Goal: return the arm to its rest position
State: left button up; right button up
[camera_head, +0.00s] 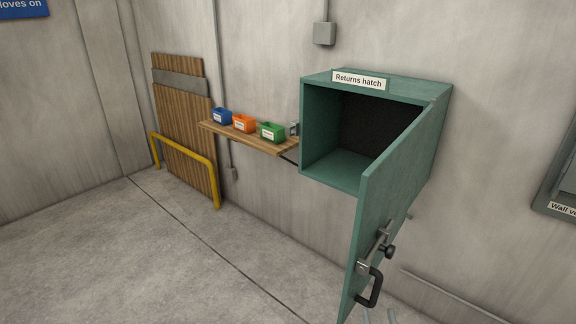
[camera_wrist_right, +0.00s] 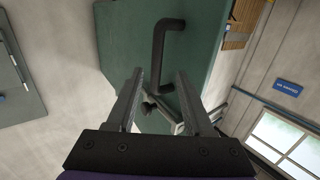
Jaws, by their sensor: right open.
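My right gripper shows as two pale fingertips (camera_head: 379,316) at the bottom edge of the head view, just below the door handle. In the right wrist view its two fingers (camera_wrist_right: 158,82) stand apart, with nothing held between them. The teal hatch door (camera_head: 392,185) hangs wide open, and its face also fills the middle of the wrist view (camera_wrist_right: 120,35). Its black handle (camera_head: 375,288) shows beyond the fingertips in the wrist view (camera_wrist_right: 160,50); contact is not visible. The Returns hatch (camera_head: 335,165) is an open teal wall box with a dark, empty-looking inside. My left gripper is out of view.
A yellow rail (camera_head: 185,157) stands farther left. A latch (camera_head: 374,250) sits above the handle. The floor at left is clear.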

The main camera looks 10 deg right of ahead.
jog(key=a+f+n+g+y+p, duration=0.2)
jog(key=a+f+g+y+p, duration=0.1)
jog(key=a+g, duration=0.25)
jog(key=s+a+f+g+p, duration=0.1)
jog(key=s+g+p, duration=0.1)
jog(key=s+g, duration=0.4)
jog(key=s, duration=0.3)
jog(key=shift+s+a, duration=0.15)
jog(key=shift+s, duration=0.05)
